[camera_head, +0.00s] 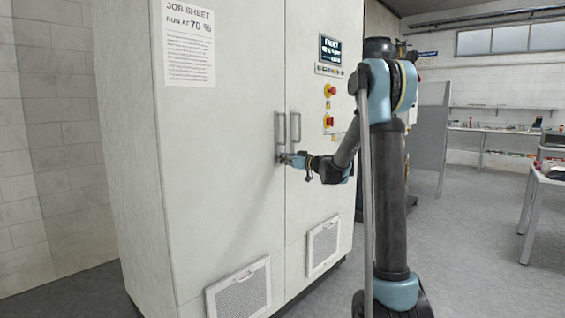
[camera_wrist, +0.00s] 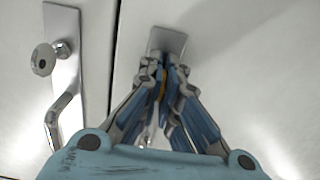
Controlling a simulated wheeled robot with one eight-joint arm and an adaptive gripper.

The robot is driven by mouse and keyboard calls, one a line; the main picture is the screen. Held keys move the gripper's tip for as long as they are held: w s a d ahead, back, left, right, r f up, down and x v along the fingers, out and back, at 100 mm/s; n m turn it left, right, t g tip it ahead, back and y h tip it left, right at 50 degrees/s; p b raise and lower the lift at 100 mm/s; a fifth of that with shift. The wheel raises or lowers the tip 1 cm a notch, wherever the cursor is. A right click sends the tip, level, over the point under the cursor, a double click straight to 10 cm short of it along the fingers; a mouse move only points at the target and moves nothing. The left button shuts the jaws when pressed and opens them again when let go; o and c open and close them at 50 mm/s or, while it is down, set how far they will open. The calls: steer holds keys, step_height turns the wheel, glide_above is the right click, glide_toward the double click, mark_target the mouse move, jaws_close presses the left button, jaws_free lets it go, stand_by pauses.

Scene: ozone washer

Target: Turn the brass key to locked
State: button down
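My gripper (camera_wrist: 162,78) is at the cabinet door, its two fingers drawn close together in front of a small metal plate (camera_wrist: 170,40). A narrow yellow-brass sliver, which looks like the brass key (camera_wrist: 163,84), shows between the fingertips. The fingers hide most of it, so its turn angle cannot be read. In the head view my gripper (camera_head: 288,159) is at the door seam, just below the two door handles (camera_head: 295,127). The key is too small to make out there.
In the wrist view another plate with a round knob (camera_wrist: 43,60) and a bar handle (camera_wrist: 62,110) is on the left door, across the seam. Vent grilles (camera_head: 238,293) sit low.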

steer(key=shift+w+d, duration=0.1)
steer(key=shift+w, duration=0.05)
steer(key=c, duration=1.8)
jaws_free()
steer(key=v, duration=1.2)
steer(key=shift+f, duration=0.1)
